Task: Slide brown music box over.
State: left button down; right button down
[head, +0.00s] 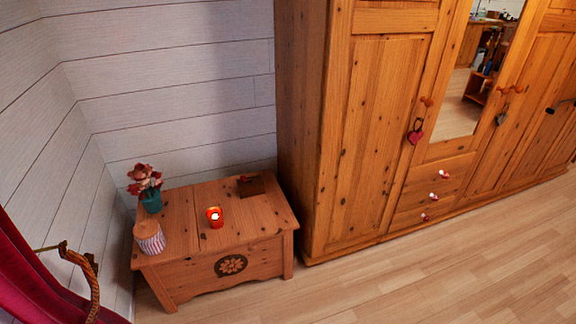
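A small dark brown box (251,186), which looks like the music box, sits on top of the wooden chest (181,221). It is near the chest's back right corner, close to the wall and the wardrobe side. Its details are too small to make out. Neither of my grippers shows in the head view.
On the chest stand a red candle holder (215,217), a teal pot with red flowers (148,188) and a striped round container with a wooden lid (149,238). A tall wooden wardrobe (380,130) stands to the right. The floor (450,265) in front is clear. A red curtain (40,275) hangs at left.

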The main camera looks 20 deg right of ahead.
aim_at(257, 186)
jog(key=z, duration=0.35)
jog(key=i, duration=0.9)
jog(key=u, duration=0.1)
